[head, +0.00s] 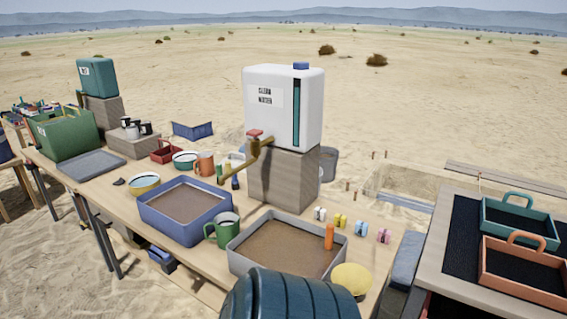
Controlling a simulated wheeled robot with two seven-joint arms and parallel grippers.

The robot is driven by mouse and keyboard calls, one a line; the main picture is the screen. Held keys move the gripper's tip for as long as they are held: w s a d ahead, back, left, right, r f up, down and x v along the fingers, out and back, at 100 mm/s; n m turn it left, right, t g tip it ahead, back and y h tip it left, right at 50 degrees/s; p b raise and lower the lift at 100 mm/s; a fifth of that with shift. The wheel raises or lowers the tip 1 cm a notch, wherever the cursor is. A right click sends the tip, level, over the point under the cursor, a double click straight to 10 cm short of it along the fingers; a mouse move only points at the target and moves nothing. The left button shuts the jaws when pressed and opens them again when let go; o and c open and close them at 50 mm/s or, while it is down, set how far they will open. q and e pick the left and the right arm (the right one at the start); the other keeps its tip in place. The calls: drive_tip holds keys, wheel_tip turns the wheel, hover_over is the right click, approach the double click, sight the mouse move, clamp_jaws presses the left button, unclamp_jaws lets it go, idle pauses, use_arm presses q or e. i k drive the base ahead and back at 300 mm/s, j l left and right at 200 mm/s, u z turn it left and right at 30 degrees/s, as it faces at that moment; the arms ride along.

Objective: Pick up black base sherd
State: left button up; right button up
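A small dark piece (118,181) lies on the wooden table, left of the yellow-rimmed bowl (144,184) and near the flat grey tray (91,164). It may be the black base sherd, but it is too small for me to tell its shape. Neither of my grippers is in view.
A blue basin (148,212), a grey basin (239,259) and a green mug (222,229) crowd the table front. A white water container (310,100) stands on a block behind. A dark blue ribbed, drum-like shape (285,300) hides part of the front edge.

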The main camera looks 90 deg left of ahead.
sight(122, 182)
drive_tip(key=u, duration=3.9)
